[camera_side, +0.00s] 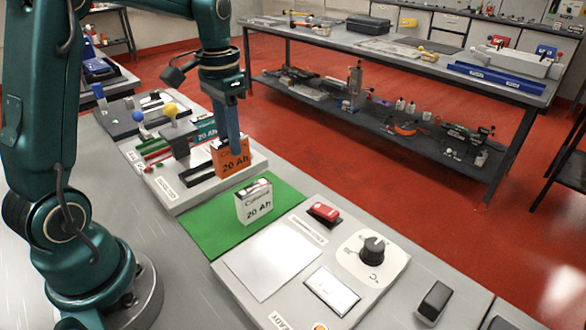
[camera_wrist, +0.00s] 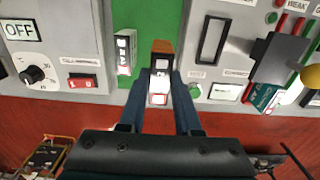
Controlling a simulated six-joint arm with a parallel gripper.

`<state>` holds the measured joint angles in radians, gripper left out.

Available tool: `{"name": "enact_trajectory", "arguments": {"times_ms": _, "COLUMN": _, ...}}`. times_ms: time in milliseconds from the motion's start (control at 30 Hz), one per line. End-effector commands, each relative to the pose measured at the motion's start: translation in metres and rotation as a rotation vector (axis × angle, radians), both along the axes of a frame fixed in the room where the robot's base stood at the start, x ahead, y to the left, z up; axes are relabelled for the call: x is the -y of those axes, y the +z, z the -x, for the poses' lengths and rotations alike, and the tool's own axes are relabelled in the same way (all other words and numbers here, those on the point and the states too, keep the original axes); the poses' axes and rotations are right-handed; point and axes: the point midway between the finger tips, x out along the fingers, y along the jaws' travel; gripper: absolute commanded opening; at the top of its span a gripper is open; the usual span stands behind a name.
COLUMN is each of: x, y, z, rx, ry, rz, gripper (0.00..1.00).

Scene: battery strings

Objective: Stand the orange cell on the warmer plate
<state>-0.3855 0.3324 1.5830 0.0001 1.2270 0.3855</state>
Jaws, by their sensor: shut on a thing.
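The orange cell (camera_side: 234,163), marked 20 Ah, is upright between the fingers of my gripper (camera_side: 232,138), at the right edge of the slotted tester board. My gripper is shut on its upper part. In the wrist view, the cell (camera_wrist: 162,47) shows its top between the two blue fingers (camera_wrist: 161,88). I cannot tell whether its base is lifted clear. The warmer plate (camera_side: 270,262) is a bare, pale square on the unit with the dial, nearer the side camera. It is not clearly visible in the wrist view.
A white 20 Ah cell (camera_side: 253,204) stands on the green mat (camera_side: 205,235) between the tester board (camera_side: 180,195) and the warmer unit. The warmer unit carries a dial (camera_side: 373,248), a red switch (camera_side: 324,213) and a display (camera_side: 332,291). A teal cell (camera_side: 205,132) stands behind.

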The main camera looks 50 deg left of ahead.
Motion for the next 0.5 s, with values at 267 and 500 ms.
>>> {"name": "enact_trajectory", "arguments": {"times_ms": 267, "x": 0.000, "y": 0.061, "z": -0.001, "rx": 0.009, "ry": 0.000, "rz": -0.003, "gripper": 0.00}}
{"name": "enact_trajectory", "arguments": {"times_ms": 500, "x": 0.000, "y": 0.088, "z": -0.001, "rx": 0.006, "ry": 0.000, "rz": -0.002, "gripper": 0.00}}
